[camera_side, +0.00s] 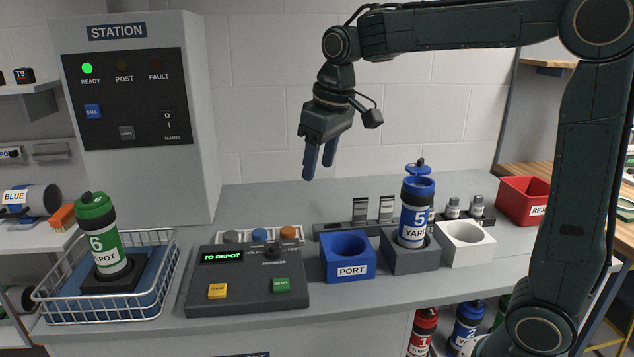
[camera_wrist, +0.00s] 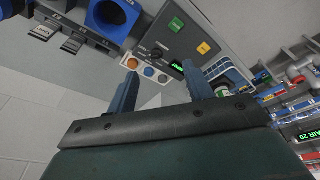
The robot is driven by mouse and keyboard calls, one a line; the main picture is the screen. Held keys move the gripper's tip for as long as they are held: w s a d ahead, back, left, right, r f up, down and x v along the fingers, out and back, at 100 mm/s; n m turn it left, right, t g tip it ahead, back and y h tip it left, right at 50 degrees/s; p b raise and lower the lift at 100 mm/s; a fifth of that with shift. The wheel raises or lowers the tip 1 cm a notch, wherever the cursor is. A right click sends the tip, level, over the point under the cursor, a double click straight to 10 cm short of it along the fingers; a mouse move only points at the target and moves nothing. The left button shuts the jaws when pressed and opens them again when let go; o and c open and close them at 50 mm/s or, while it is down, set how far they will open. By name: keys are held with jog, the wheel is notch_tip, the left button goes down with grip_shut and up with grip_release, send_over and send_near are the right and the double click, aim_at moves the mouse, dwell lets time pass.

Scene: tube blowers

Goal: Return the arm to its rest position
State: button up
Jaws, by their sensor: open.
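My gripper (camera_side: 321,160) hangs in the air above the bench, its two blue fingers pointing down and nothing between them. In the wrist view the fingers (camera_wrist: 164,88) stand apart. My arm is raised and reaches in from the right. A blue tube marked 5 YARD (camera_side: 414,213) stands upright in the grey holder (camera_side: 411,260), right of and below my gripper. A green tube marked 6 DEPOT (camera_side: 104,240) stands in the wire basket (camera_side: 160,283) at the left.
The control box (camera_side: 247,283) reads TO DEPOT. An empty blue PORT holder (camera_side: 347,258) and a white holder (camera_side: 467,244) flank the grey one. The station cabinet (camera_side: 135,105) shows a green READY light. A red bin (camera_side: 521,199) stands at right. The air around my gripper is clear.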

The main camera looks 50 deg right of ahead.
jog(key=s+a+f+t, duration=0.1)
jog(key=s+f, duration=0.1)
jog(key=s, duration=0.9)
jog(key=s+a+f+m+t, duration=0.1)
jog(key=s+f+t, duration=0.1)
jog(key=s, duration=0.8)
jog(key=shift+s+f, duration=0.35)
jog(key=shift+c, duration=0.2)
